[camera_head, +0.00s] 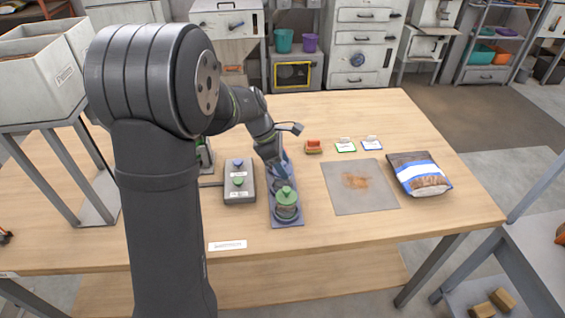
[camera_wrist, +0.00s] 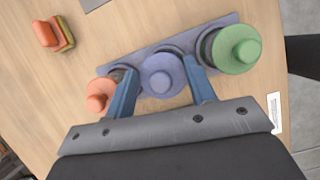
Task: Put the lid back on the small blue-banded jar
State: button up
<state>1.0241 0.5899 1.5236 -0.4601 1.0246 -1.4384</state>
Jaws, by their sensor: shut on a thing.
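My gripper (camera_wrist: 160,66) is shut on a blue lid (camera_wrist: 162,76) with a round knob, one blue finger on each side of it. The lid is over the middle of a narrow blue-grey tray (camera_wrist: 222,22). Whatever is under the lid is hidden, so I cannot tell whether it touches the small blue-banded jar. In the head view my gripper (camera_head: 279,170) is low over the tray (camera_head: 291,222), and my arm partly hides the lid.
A large green-lidded jar (camera_wrist: 236,50) stands close beside one finger. An orange-lidded jar (camera_wrist: 98,94) is close beside the other, partly hidden. A button box (camera_head: 240,190) is left of the tray. A grey mat (camera_head: 345,204) and a bag (camera_head: 420,174) lie right.

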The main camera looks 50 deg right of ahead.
dwell(0.4)
jog(key=o, duration=1.5)
jog(key=shift+r, duration=3.5)
jog(key=shift+c, duration=0.3)
grip_shut()
jog(key=shift+f, duration=0.35)
